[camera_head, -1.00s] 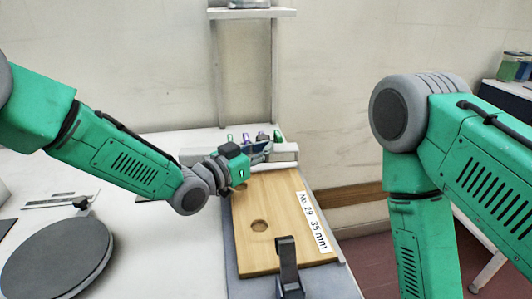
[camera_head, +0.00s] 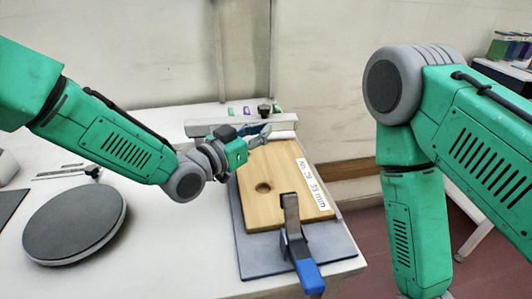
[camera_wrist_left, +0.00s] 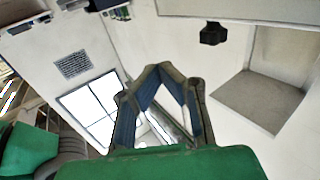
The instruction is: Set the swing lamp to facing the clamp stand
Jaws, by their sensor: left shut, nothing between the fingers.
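A pale grey bar (camera_head: 205,128) with small green and purple tags and a black knob (camera_head: 265,110) lies behind the wooden board; I cannot tell whether it belongs to the swing lamp. A toggle clamp (camera_head: 291,218) with a blue handle (camera_head: 309,277) stands at the board's front edge; I cannot tell whether this is the clamp stand. My left gripper (camera_head: 268,131) is shut and empty at the front of the bar, above the board's far edge; contact is unclear. Its fingers meet at their tips in the left wrist view (camera_wrist_left: 160,68). My right gripper is out of view.
The wooden board (camera_head: 275,180) lies on a dark grey base (camera_head: 262,257). A round dark turntable (camera_head: 75,222) stands on the white table (camera_head: 180,255) at left. My right arm fills the right side. In the left wrist view, a small dark object (camera_wrist_left: 212,33) shows against the pale background.

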